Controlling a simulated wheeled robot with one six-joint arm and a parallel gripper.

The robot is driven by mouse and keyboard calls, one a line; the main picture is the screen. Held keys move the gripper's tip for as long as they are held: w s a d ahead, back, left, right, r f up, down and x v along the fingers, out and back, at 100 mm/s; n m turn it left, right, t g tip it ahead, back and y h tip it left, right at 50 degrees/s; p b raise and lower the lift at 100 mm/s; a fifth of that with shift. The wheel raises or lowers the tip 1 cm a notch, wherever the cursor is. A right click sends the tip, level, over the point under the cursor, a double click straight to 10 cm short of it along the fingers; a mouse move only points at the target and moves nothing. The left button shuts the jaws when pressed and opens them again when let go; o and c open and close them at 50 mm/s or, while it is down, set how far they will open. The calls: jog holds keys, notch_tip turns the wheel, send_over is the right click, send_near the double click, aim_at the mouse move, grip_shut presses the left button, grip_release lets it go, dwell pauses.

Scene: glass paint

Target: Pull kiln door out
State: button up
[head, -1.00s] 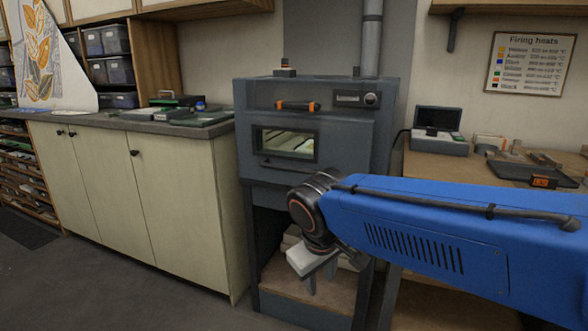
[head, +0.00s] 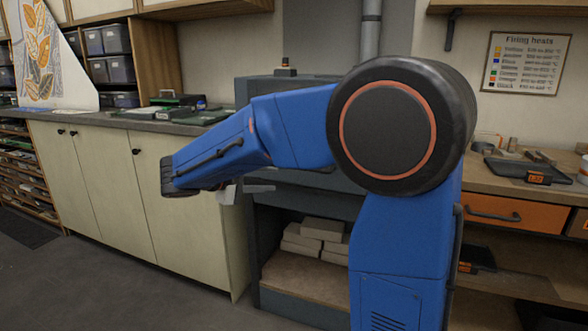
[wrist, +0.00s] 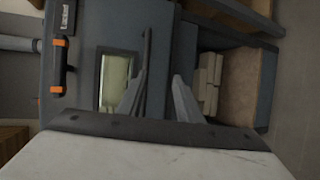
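The grey kiln (head: 300,207) stands in the middle of the head view, its front mostly hidden behind my blue arm. The wrist view shows the kiln door turned on its side, with a lit window (wrist: 114,80) and a dark bar handle (wrist: 148,60). The door looks shut. A dark latch handle with orange ends (wrist: 59,66) sits beside it. My gripper (head: 246,189) is in front of the kiln's left side in the head view. In the wrist view my gripper (wrist: 160,85) has its two fingers apart and empty. The bar shows close to the left finger, apparently beyond it.
Pale bricks (head: 318,234) lie on the open shelf under the kiln. A cream cabinet (head: 120,190) with a grey counter stands at left. A workbench (head: 500,180) with an orange drawer (head: 492,211) stands at right. The floor (head: 130,290) in front is clear.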

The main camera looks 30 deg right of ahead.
jog(key=w+a+r+t+h, duration=0.1)
jog(key=w+a, duration=0.1)
jog(key=w, duration=0.2)
jog(key=x, duration=1.6)
jog(key=shift+s+d+r, duration=0.15)
jog(key=shift+d, duration=0.3)
grip_shut()
